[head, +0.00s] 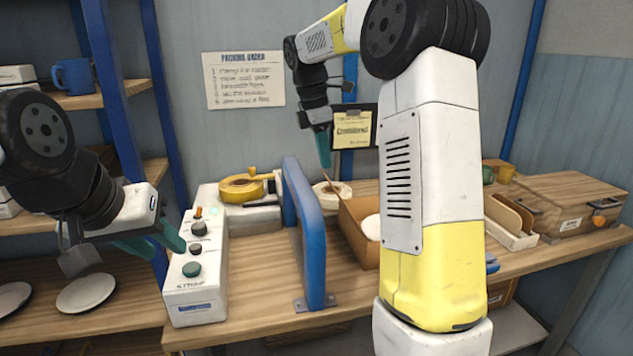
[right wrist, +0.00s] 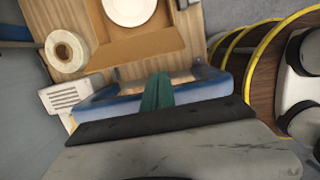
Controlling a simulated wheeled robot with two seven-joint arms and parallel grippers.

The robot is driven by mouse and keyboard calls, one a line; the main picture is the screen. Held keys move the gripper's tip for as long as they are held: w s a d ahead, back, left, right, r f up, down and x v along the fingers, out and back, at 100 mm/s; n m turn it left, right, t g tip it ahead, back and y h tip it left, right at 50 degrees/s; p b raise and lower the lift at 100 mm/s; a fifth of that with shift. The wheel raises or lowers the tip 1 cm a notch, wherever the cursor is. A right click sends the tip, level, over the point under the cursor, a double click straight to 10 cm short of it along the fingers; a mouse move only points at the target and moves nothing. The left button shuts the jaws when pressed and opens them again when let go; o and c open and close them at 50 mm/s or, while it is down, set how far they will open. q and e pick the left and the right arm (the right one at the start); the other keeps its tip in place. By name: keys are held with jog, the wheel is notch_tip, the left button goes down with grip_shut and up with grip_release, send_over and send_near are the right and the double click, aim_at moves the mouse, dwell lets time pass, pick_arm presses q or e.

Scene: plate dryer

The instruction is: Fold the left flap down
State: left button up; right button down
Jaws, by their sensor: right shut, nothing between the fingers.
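The open cardboard box (head: 362,256) stands on the bench, partly hidden behind my right arm, with a white plate (head: 371,228) inside. My left gripper (head: 155,243) is open and empty beside the control panel.
The blue arch (head: 308,230) of the strapping machine (head: 197,290) stands left of the box. A wooden case (head: 570,205) is at the right. White plates (head: 86,293) lie at the lower left.

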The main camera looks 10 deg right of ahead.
notch_tip(320, 180, down, 10)
jog(key=d, duration=0.1)
jog(key=shift+d+r, duration=0.2)
jog(key=shift+d, duration=0.2)
